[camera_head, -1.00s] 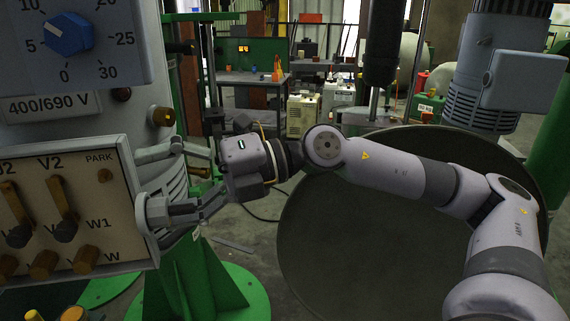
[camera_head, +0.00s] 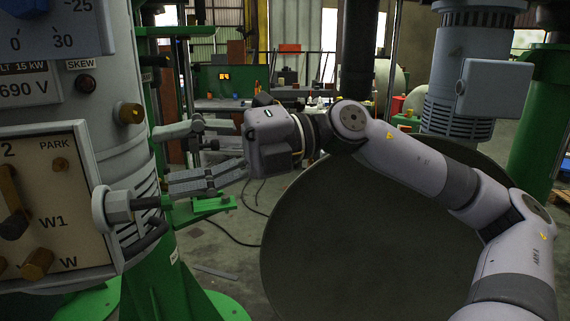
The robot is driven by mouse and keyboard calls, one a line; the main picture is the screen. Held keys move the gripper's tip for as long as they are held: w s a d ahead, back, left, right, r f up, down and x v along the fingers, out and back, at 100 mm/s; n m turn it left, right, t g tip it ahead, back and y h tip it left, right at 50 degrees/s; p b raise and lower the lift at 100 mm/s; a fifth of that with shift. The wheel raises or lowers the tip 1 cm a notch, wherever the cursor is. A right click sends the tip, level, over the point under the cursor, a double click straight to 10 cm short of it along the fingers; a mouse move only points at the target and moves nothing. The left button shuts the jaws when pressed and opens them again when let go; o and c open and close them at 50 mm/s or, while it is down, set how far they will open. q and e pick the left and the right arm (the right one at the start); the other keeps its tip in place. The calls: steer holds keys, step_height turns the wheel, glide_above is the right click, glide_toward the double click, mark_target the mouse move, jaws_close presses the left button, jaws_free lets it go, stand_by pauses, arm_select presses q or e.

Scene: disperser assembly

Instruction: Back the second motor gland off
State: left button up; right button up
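A grey hex gland (camera_head: 115,207) sticks out of the right side of the terminal box (camera_head: 75,150), with a dark stub (camera_head: 150,202) at its outer end. My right gripper (camera_head: 170,160) reaches in from the right, to the right of the box. Its two fingers are spread, one above the other, with nothing seen between them. The lower finger's tip is close to the stub; whether they touch I cannot tell. I cannot tell which gland counts as the second. My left gripper is not in view.
The panel carries terminals marked W1 and W and a PARK post (camera_head: 61,164). A large dark round vessel (camera_head: 370,230) stands below my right arm. A grey motor (camera_head: 465,75) hangs at upper right.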

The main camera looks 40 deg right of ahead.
steer(key=f+b+v, duration=0.1)
steer(key=b+v, duration=0.9)
steer(key=v, duration=0.3)
steer(key=shift+s+f, duration=0.3)
steer(key=shift+f, duration=0.1)
stand_by(0.4)
